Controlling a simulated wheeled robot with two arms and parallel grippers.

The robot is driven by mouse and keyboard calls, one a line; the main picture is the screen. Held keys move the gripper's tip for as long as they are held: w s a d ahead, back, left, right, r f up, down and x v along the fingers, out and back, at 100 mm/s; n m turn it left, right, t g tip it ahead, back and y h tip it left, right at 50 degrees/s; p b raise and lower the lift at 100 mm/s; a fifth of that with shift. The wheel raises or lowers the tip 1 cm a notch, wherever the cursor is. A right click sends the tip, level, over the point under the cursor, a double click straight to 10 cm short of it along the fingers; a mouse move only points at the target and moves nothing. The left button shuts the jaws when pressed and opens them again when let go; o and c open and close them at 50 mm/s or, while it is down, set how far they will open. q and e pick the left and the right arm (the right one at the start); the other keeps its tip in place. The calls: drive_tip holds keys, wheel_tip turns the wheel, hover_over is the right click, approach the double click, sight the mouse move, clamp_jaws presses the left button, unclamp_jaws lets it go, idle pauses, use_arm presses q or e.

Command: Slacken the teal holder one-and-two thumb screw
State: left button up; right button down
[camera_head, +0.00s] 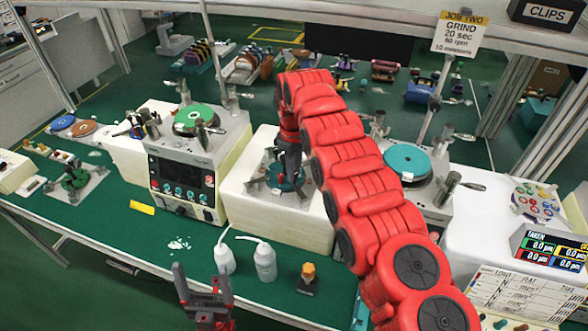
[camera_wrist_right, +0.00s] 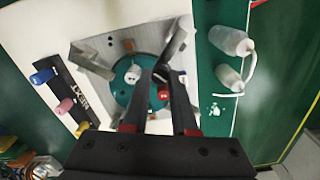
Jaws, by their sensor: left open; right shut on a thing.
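The teal holder (camera_head: 287,181) is a round disc on a grey plate, set on a cream block at the middle of the bench. In the right wrist view the teal holder (camera_wrist_right: 122,97) carries a white knob (camera_wrist_right: 132,74) and a red knob (camera_wrist_right: 163,95). My right gripper (camera_head: 289,160) reaches down over it. In the right wrist view my right gripper (camera_wrist_right: 159,68) is shut on a small thumb screw above the disc, mostly hidden between the fingertips. My left gripper (camera_head: 201,287) is open and empty, low over the front of the bench.
Two white bottles (camera_head: 265,262) and an orange-capped bottle (camera_head: 307,279) stand in front. A machine with a green disc (camera_head: 194,117) is to the left; a teal disc (camera_head: 407,161) is to the right. Coloured pegs (camera_wrist_right: 64,106) line the holder's left side in the wrist view.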

drive_tip(key=shift+n, duration=0.3)
drive_tip(key=c, duration=0.7)
unclamp_jaws()
drive_tip(key=shift+r, duration=0.1)
drive_tip(key=shift+r, duration=0.3)
wheel_tip(320, 180, up, 17)
drive_tip(key=p, duration=1.5)
drive_tip(key=shift+f+p, duration=0.15)
drive_tip(key=shift+p, duration=0.2)
